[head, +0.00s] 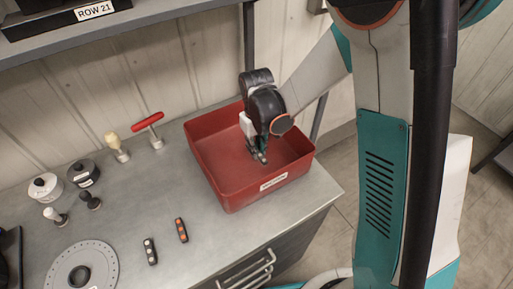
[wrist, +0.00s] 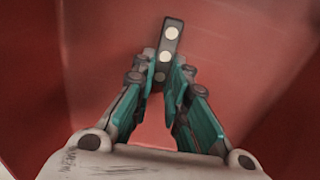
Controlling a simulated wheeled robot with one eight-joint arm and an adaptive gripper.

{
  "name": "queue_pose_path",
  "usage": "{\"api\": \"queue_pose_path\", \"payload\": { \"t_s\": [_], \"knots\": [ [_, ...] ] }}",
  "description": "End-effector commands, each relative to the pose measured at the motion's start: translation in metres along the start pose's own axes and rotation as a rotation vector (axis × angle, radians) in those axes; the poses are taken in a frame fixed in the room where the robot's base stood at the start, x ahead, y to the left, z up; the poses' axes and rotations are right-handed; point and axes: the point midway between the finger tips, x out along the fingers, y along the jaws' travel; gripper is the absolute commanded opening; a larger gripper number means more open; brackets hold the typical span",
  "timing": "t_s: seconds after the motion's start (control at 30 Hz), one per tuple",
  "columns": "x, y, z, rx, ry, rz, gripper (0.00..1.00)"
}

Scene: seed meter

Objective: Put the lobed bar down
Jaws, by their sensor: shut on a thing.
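My gripper (head: 259,154) reaches down inside the red bin (head: 222,176). In the wrist view my gripper (wrist: 164,75) is shut on a dark bar with pale round spots (wrist: 172,40). The bar sticks out beyond the fingertips, and its near end lies between them. The red bin wall and floor (wrist: 235,45) fill the background. I cannot tell whether the bar touches the bin floor. In the head view the bar is mostly hidden by the fingers.
On the grey bench lie a dark bar with white spots (head: 150,251) and one with orange spots (head: 181,230). A grey disc (head: 82,272), two lidded pots (head: 45,187) and several handled tools, one a red T-handle (head: 147,122), stand left of the bin. A shelf (head: 150,13) overhangs behind.

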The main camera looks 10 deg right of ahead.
Motion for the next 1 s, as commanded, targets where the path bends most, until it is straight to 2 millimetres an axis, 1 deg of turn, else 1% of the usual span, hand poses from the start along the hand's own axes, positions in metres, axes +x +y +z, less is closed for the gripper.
{"api": "queue_pose_path", "payload": {
  "t_s": [0.17,0.3,0.33,0.4,0.67,0.8,0.87,1.0],
  "knots": [
    [-0.001,0.000,0.000,0.000,0.000,0.000,0.00],
    [0.003,0.000,0.000,0.000,0.000,0.000,0.00],
    [0.002,0.000,0.000,0.000,0.000,0.000,0.21],
    [0.002,0.000,0.000,0.000,0.000,0.000,0.34],
    [0.002,0.000,0.000,0.000,0.000,0.000,0.34],
    [-0.002,0.000,0.000,0.000,0.000,0.000,0.34],
    [-0.007,0.000,0.000,0.000,0.000,0.000,0.34],
    [-0.032,0.000,0.001,0.000,0.000,0.000,0.34]
  ]
}}
